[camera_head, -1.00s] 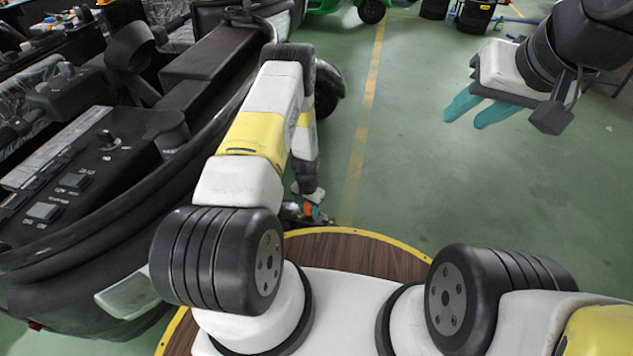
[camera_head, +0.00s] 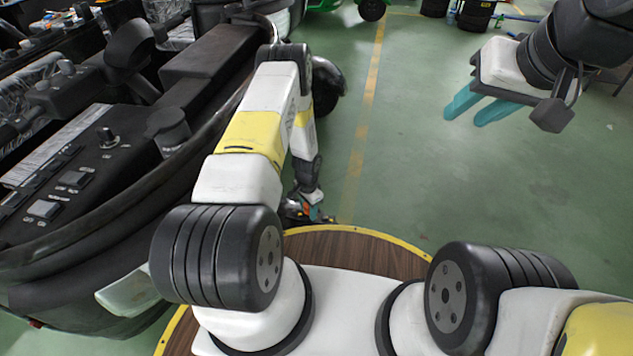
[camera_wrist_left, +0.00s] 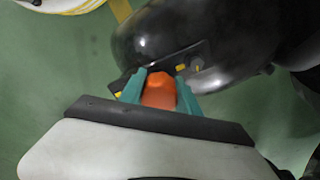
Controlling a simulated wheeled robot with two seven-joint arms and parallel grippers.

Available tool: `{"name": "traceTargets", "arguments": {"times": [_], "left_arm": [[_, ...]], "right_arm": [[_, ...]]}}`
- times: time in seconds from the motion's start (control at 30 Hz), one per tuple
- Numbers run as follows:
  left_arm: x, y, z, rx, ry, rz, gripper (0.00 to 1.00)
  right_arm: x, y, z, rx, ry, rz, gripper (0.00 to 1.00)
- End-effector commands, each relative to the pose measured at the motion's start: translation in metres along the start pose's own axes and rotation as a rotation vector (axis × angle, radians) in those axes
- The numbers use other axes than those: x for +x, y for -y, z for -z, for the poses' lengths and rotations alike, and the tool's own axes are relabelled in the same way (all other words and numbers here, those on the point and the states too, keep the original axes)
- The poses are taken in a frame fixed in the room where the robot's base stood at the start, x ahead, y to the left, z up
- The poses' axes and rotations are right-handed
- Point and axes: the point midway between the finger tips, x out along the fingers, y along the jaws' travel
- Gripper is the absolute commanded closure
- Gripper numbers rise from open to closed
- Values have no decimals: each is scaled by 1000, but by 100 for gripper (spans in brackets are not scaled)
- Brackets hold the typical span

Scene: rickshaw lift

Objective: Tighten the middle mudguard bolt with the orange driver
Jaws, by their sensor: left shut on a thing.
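In the left wrist view, my left gripper (camera_wrist_left: 161,88) has its teal fingers shut on the orange driver (camera_wrist_left: 159,90). Only the driver's orange handle shows; its tip is hidden. Beyond it is the glossy black mudguard (camera_wrist_left: 150,38), with small yellow marks (camera_wrist_left: 181,67) that may be bolts. I cannot tell whether the driver touches a bolt. In the head view, my left gripper (camera_head: 316,213) is small and low beside the vehicle, with a speck of orange at it. My right gripper (camera_head: 478,108) hangs empty at the upper right, its teal fingers apart.
The black rickshaw (camera_head: 195,60) with its seats and panels fills the left side. Drums (camera_head: 476,14) stand at the back.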

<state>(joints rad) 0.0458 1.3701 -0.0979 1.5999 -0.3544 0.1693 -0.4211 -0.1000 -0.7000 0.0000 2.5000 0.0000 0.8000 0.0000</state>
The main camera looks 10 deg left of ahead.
Motion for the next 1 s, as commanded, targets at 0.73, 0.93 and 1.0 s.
{"name": "traceTargets", "arguments": {"times": [0.73, 0.93, 1.0], "left_arm": [[-38, -1, 1, -2, -1, 0, 100], [-48, -1, 1, -2, -1, -1, 100], [-52, -1, 1, -2, -1, 0, 100]], "right_arm": [[0, 0, 0, 0, 0, 0, 64], [0, 0, 0, 0, 0, 0, 64], [0, 0, 0, 0, 0, 0, 64]]}}
